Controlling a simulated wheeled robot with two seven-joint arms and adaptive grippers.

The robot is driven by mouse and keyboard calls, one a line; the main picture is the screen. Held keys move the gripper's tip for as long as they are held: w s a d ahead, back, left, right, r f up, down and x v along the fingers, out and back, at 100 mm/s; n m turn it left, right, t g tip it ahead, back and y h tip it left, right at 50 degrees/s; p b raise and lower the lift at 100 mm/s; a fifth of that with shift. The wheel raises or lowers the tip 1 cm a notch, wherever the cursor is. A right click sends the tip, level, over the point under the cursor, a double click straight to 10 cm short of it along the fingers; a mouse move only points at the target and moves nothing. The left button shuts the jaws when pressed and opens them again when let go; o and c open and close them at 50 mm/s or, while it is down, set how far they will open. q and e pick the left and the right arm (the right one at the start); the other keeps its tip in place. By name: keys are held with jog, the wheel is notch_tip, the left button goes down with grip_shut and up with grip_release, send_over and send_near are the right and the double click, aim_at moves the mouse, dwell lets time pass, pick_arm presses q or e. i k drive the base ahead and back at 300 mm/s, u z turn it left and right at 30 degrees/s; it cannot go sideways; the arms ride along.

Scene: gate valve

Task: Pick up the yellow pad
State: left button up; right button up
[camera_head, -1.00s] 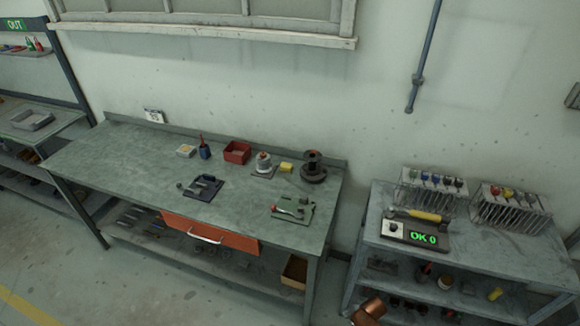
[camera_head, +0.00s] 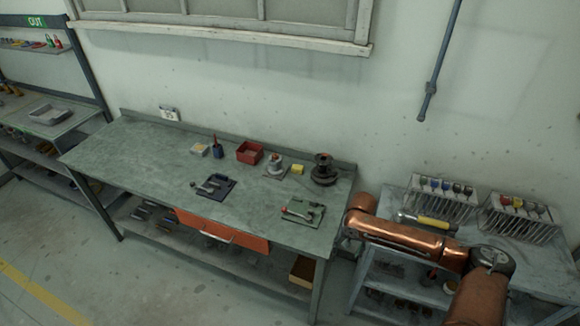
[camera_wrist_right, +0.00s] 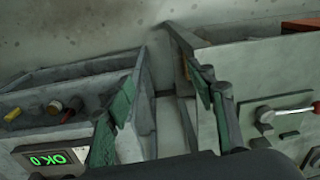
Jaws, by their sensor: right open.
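The yellow pad (camera_head: 297,169) is a small block lying near the back of the long grey workbench (camera_head: 140,155). It sits between a white and grey round part on a small plate (camera_head: 275,165) and a dark flanged part (camera_head: 324,170). I cannot make out the pad in the right wrist view. My right arm reaches in from the lower right, and its hand end is beside the bench's right end, apart from the pad. In the right wrist view my right gripper (camera_wrist_right: 160,92) is open and empty, its green-padded fingers spread. My left gripper is not in view.
A red bin (camera_head: 249,152) stands left of the pad. A green plate with a red-handled tool (camera_head: 301,213) lies in front. A dark tray (camera_head: 212,187) is further left. A side table with tool racks (camera_head: 445,195) stands to the right. The bench's left part is clear.

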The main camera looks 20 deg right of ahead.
aim_at(296, 169)
jog(key=z, duration=0.05)
jog(key=i, duration=1.9)
